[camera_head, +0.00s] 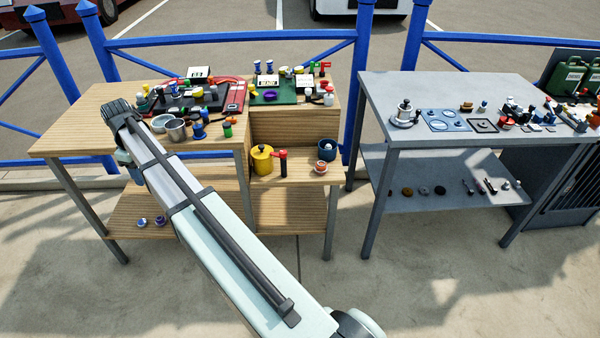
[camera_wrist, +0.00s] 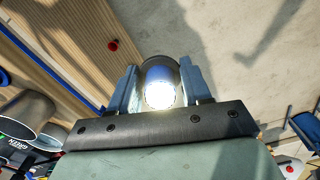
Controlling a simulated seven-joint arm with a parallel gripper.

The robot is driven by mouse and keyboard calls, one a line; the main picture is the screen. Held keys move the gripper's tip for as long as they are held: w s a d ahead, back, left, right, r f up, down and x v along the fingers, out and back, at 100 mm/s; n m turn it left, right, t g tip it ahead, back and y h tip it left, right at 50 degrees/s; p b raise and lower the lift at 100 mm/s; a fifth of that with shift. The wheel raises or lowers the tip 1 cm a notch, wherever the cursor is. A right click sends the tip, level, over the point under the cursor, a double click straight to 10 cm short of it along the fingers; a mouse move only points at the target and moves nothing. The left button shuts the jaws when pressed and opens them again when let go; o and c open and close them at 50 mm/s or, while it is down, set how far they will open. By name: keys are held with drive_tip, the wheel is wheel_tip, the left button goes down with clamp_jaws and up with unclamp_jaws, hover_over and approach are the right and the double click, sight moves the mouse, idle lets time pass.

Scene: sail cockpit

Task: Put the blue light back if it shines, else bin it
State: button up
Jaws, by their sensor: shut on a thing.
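My gripper (camera_wrist: 158,92) is shut on a short, round light (camera_wrist: 160,68) in the wrist view. In the head view my gripper (camera_head: 132,172) hangs at the front left edge of the wooden bench (camera_head: 75,137), largely behind my own arm. The light cannot be made out there.
Grey cups (camera_head: 176,131) and several small items crowd the bench top beside my arm. A yellow pot (camera_head: 262,160) and a blue pot (camera_head: 327,150) stand on a lower step. A grey table (camera_head: 365,100) stands right. Open floor lies in front.

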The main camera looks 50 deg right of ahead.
drive_tip(key=s+a+f+m, duration=0.2)
drive_tip(key=s+a+m, duration=0.15)
drive_tip(key=s, duration=0.45)
drive_tip(key=n, duration=1.2)
hover_over(300, 171)
wheel_tip(300, 171, down, 9)
drive_tip(key=shift+s+f, duration=0.1)
drive_tip(key=shift+f, duration=4.95)
drive_tip(key=shift+f, duration=0.15)
